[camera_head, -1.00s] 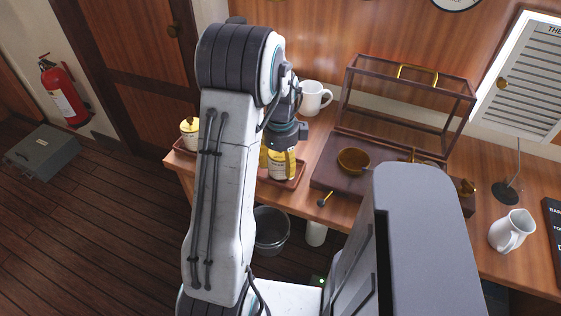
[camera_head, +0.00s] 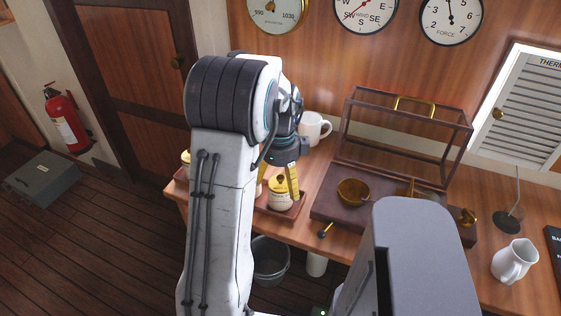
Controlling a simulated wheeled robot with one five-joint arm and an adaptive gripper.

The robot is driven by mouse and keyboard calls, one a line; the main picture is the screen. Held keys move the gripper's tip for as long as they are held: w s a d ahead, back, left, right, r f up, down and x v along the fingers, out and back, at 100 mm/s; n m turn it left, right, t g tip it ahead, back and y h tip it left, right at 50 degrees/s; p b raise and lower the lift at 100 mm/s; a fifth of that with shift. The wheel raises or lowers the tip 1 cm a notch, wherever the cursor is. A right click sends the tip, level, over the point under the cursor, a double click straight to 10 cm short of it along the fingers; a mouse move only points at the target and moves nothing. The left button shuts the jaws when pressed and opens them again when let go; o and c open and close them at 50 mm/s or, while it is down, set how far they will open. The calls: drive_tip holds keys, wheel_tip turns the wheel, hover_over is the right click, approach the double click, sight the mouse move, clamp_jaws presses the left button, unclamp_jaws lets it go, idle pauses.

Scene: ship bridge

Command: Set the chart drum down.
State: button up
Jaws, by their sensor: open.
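The chart drum (camera_head: 281,198), seemingly the small white cylinder with a yellow top and dark marking, stands upright in a reddish-brown tray (camera_head: 297,211) on the wooden counter. My gripper (camera_head: 279,179) is open, its yellow fingers pointing down on either side of the drum's top. The fingers sit mostly above the white body; whether they touch the top I cannot tell. A similar white and yellow item (camera_head: 186,157) shows at the tray's left end. My arm hides the tray's middle.
A white mug (camera_head: 313,128) stands behind my gripper. A bucket (camera_head: 270,262) stands below the counter's front edge.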

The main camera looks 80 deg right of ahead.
wheel_tip(320, 180, up, 7)
drive_tip(key=shift+f, duration=0.1)
drive_tip(key=shift+w, duration=0.15)
drive_tip(key=w+a+r+n+t+h, duration=0.1)
drive_tip(key=w+a+r+n, duration=0.2)
drive_tip(key=w+a+n, duration=0.7)
drive_tip(key=w+a+r+n, duration=0.2)
drive_tip(key=w+a+n, duration=0.65)
drive_tip(key=w, duration=0.35)
drive_tip(key=s+a+f+n+t+y, duration=0.1)
drive_tip(key=a+n+t, duration=0.1)
drive_tip(key=a+n, duration=1.9)
drive_tip(key=shift+s+a+f+t, duration=0.2)
drive_tip(key=shift+f+t, duration=0.05)
drive_tip(key=shift+t, duration=0.15)
drive_tip(key=shift+d, duration=0.15)
